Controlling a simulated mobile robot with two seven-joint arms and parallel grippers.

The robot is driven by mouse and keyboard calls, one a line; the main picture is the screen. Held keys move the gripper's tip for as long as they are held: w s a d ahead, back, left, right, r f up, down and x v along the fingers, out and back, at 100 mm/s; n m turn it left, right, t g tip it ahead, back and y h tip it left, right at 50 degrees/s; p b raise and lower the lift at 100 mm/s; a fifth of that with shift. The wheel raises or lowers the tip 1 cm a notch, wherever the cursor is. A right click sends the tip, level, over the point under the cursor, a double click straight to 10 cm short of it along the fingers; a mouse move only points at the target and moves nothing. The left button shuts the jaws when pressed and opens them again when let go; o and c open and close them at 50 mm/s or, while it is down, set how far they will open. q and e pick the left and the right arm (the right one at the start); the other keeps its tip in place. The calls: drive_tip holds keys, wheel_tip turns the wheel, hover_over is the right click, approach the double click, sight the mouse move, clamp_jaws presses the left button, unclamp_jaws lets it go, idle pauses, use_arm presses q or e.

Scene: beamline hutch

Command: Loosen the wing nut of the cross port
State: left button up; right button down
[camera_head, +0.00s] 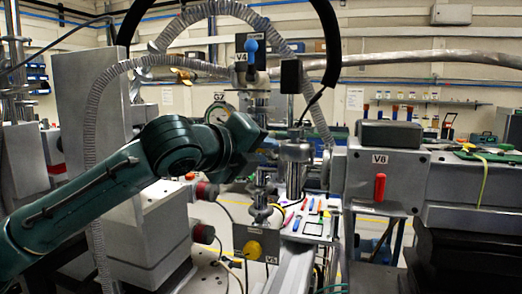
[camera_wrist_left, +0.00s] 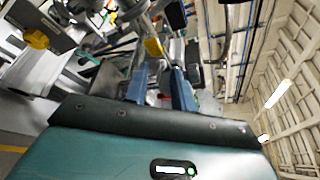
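My left gripper (camera_head: 268,144) reaches in from the left and points at the metal cross port (camera_head: 295,152) in the middle of the head view. In the left wrist view its two blue-grey fingers (camera_wrist_left: 160,72) stand apart with a gap between them. A small yellow piece (camera_wrist_left: 153,47) shows just beyond the fingertips; I cannot tell if it is the wing nut. The wing nut cannot be made out in the head view, where the gripper covers part of the port. Contact between the fingers and the port cannot be told. My right gripper is not in view.
A valve with a blue handle (camera_head: 251,46), labelled V4, stands above the port. Right of it is a grey block labelled V8 with a red handle (camera_head: 380,187). A ribbed hose (camera_head: 95,125) arches close to my left arm. A tray with coloured tools (camera_head: 310,226) lies below.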

use_arm(q)
drive_tip(key=shift+c, duration=0.4)
clamp_jaws()
